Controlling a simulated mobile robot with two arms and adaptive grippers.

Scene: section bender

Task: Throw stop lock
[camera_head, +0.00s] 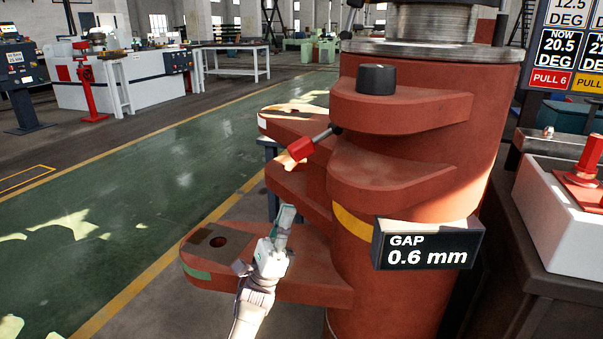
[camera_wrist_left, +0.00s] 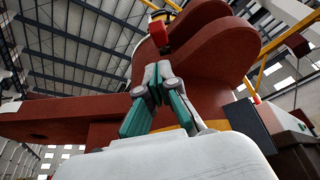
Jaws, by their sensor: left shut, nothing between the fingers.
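A lever with a red grip (camera_head: 300,148) and a dark metal rod sticks out from the red-brown machine column (camera_head: 400,165), pointing down and left. I take it for the stop lock. My left gripper (camera_head: 286,214) is shut and empty, below the red grip and apart from it, in front of the lower red flange (camera_head: 320,290). In the left wrist view the shut fingers (camera_wrist_left: 157,72) point up toward a red grip (camera_wrist_left: 158,32), with a gap between. My right gripper is in neither view.
A black sign (camera_head: 428,244) reading "GAP 0.6 mm" is fixed to the column, right of my gripper. Several flanges jut left from the column, one with a dark hole. A white box (camera_head: 565,240) with a red part stands at right. Green floor at left is open.

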